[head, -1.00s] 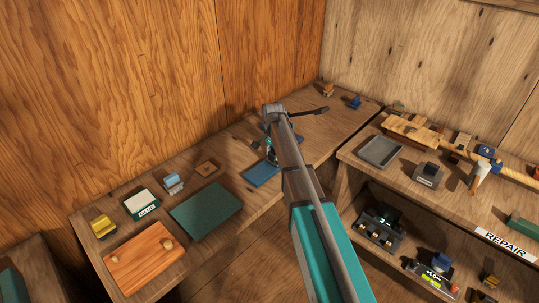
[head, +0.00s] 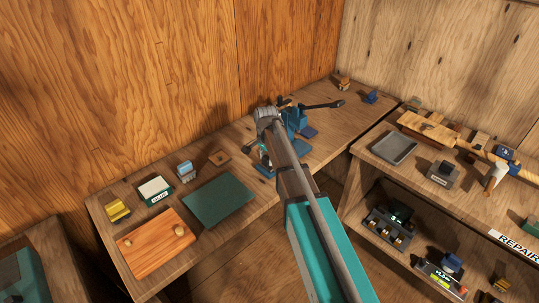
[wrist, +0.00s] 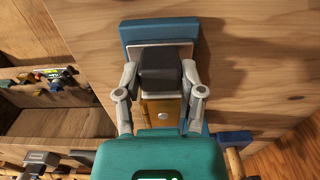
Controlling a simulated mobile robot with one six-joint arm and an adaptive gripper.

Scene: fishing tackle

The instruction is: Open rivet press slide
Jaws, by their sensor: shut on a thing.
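In the wrist view, my gripper (wrist: 160,76) is shut on a dark block (wrist: 160,66), with one grey finger against each side. The block sits over a pale metal plate (wrist: 148,104) on a blue base (wrist: 160,29), which I take to be the press slide. A brass-coloured part with a round screw head (wrist: 163,116) lies just below the block. My wrist housing hides the lower part. In the head view, my gripper (head: 266,146) is over the bench and my arm covers much of the held part. A blue tool with a dark lever (head: 322,105) stands just right of it.
A green mat (head: 220,200), a wooden board (head: 158,241) and small boxes lie on the bench (head: 240,150) to the left. A shelf unit with a grey tray (head: 395,149) stands to the right. A wooden wall is behind the bench.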

